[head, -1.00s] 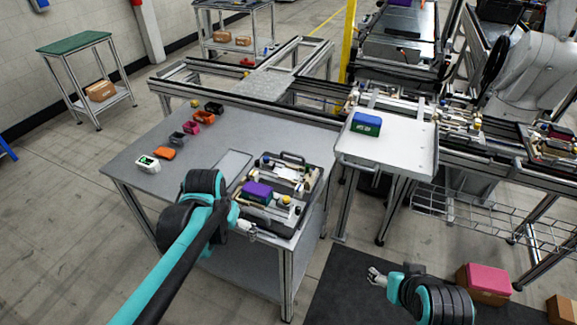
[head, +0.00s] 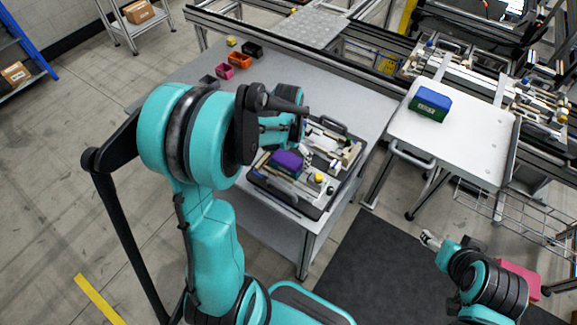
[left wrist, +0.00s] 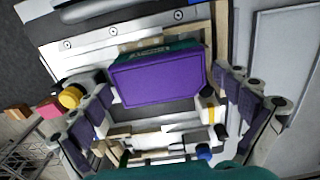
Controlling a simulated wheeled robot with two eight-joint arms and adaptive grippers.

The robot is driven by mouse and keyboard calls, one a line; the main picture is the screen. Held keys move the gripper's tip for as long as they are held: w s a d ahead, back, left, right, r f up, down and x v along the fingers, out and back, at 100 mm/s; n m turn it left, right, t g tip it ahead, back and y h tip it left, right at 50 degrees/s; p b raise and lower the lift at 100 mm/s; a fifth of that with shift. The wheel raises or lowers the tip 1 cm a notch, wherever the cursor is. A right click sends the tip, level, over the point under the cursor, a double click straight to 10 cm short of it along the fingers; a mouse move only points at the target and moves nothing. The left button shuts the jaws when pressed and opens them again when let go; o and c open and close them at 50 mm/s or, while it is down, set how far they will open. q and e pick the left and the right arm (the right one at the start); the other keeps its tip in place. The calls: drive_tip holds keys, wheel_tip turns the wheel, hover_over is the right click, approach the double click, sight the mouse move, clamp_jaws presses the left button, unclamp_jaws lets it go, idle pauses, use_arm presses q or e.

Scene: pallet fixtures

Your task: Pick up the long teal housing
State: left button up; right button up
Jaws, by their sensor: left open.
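A housing with a purple top and a dark teal lower side (head: 287,163) sits in the fixture tray (head: 254,179) on the grey table. It also shows large in the left wrist view (left wrist: 158,80). My left gripper (left wrist: 163,88) is open above it, with padded fingers on the left and right sides of the housing, apart from it. In the head view my left gripper (head: 306,150) is partly hidden by its own arm. A second housing, blue on top and green below (head: 430,104), stands on the white cart (head: 465,135). My right gripper (head: 430,239) is low at the right, small in view.
The tray holds metal and wooden fixture parts and a yellow knob (left wrist: 70,96). Several small coloured housings, one orange (head: 240,61), stand at the table's back left. A conveyor frame (head: 370,67) runs behind. A pink-topped box (head: 520,278) is at the lower right.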

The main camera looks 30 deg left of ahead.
use_arm(q)
wheel_tip(320, 180, down, 2)
drive_tip(key=shift+f, duration=0.1)
drive_tip(key=shift+c, duration=0.3)
drive_tip(key=c, duration=1)
drive_tip(key=shift+c, duration=0.2)
